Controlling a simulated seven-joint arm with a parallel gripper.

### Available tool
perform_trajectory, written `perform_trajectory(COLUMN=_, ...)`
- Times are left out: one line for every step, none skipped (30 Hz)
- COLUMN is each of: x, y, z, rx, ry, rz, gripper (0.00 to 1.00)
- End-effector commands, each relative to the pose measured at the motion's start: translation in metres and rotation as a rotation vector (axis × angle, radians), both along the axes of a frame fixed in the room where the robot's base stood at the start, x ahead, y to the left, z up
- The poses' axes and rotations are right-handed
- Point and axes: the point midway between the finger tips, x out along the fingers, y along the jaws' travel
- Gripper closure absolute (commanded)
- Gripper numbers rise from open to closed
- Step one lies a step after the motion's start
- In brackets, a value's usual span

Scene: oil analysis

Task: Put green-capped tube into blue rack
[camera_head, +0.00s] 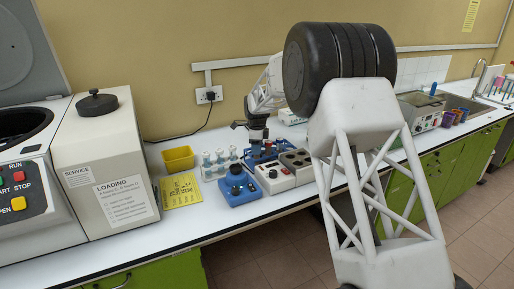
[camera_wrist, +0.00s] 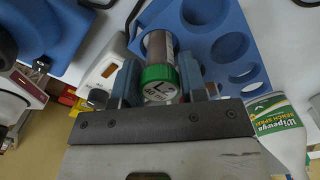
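The green-capped tube (camera_wrist: 161,80) is between the two fingers of my gripper (camera_wrist: 160,82) in the wrist view. The fingers appear to touch both sides of its green cap, and its body points away from the camera toward the blue rack. The blue rack (camera_wrist: 243,18) has several round holes, the visible ones empty. I cannot tell whether the tube's far end is in a hole or above it. In the head view my gripper (camera_head: 257,134) is low over the blue rack (camera_head: 257,155), and the tube is not clearly visible.
A blue device (camera_head: 239,190) and a white device (camera_head: 275,181) stand in front. A spray bottle (camera_wrist: 276,125) is close by in the wrist view. Bare counter lies at front left.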

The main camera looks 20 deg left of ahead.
Motion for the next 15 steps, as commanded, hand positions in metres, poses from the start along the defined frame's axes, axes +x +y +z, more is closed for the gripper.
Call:
perform_trajectory(x=0.0, y=0.0, z=0.0001, rx=0.0, ry=0.0, rz=0.0, gripper=0.53)
perform_trajectory(x=0.0, y=0.0, z=0.0001, rx=0.0, ry=0.0, rz=0.0, gripper=0.49)
perform_trajectory(x=0.0, y=0.0, z=0.0001, rx=0.0, ry=0.0, rz=0.0, gripper=0.43)
perform_trajectory(x=0.0, y=0.0, z=0.0, rx=0.0, ry=0.0, rz=0.0, gripper=0.38)
perform_trajectory(x=0.0, y=0.0, z=0.0, rx=0.0, ry=0.0, rz=0.0, gripper=0.36)
perform_trajectory(x=0.0, y=0.0, z=0.0, rx=0.0, ry=0.0, rz=0.0, gripper=0.36)
perform_trajectory(x=0.0, y=0.0, z=0.0, rx=0.0, ry=0.0, rz=0.0, gripper=0.36)
perform_trajectory(x=0.0, y=0.0, z=0.0, rx=0.0, ry=0.0, rz=0.0, gripper=0.36)
perform_trajectory(x=0.0, y=0.0, z=0.0, rx=0.0, ry=0.0, rz=0.0, gripper=0.36)
perform_trajectory(x=0.0, y=0.0, z=0.0, rx=0.0, ry=0.0, rz=0.0, gripper=0.36)
perform_trajectory(x=0.0, y=0.0, z=-0.0001, rx=0.0, ry=0.0, rz=0.0, gripper=0.36)
perform_trajectory(x=0.0, y=0.0, z=0.0, rx=0.0, ry=0.0, rz=0.0, gripper=0.36)
perform_trajectory(x=0.0, y=0.0, z=0.0003, rx=0.0, ry=0.0, rz=0.0, gripper=0.36)
perform_trajectory(x=0.0, y=0.0, z=0.0007, rx=0.0, ry=0.0, rz=0.0, gripper=0.36)
perform_trajectory(x=0.0, y=0.0, z=0.0016, rx=0.0, ry=0.0, rz=0.0, gripper=0.36)
